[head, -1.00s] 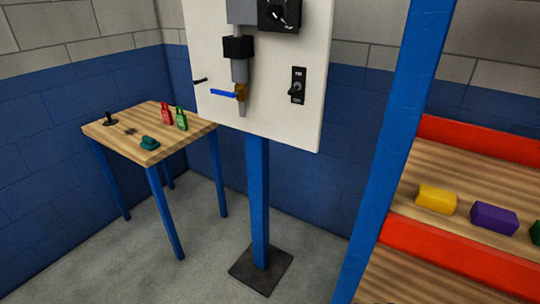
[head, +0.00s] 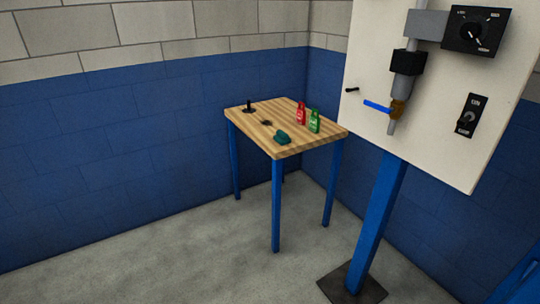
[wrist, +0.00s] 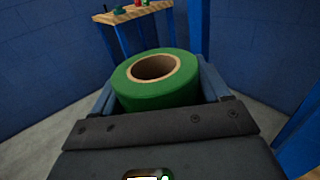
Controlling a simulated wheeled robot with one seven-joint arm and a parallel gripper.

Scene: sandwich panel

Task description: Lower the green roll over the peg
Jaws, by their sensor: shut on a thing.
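My gripper (wrist: 157,84) is shut on the green roll (wrist: 163,99), with one finger on each side of it. The roll's brown core hole faces up toward the wrist camera. Neither the roll nor my gripper shows in the head view. A short black peg (head: 249,105) on a dark base stands at the back left of a small wooden table (head: 262,137) in the head view. The table also shows at the top of the wrist view (wrist: 152,11), beyond the roll and apart from it.
On the table are a dark teal object (head: 282,137), a red tag-like piece (head: 300,114), a green one (head: 314,122) and a small dark spot. A white panel (head: 432,110) on a blue post (head: 376,225) stands to the right. The floor (head: 170,265) in front of the table is clear.

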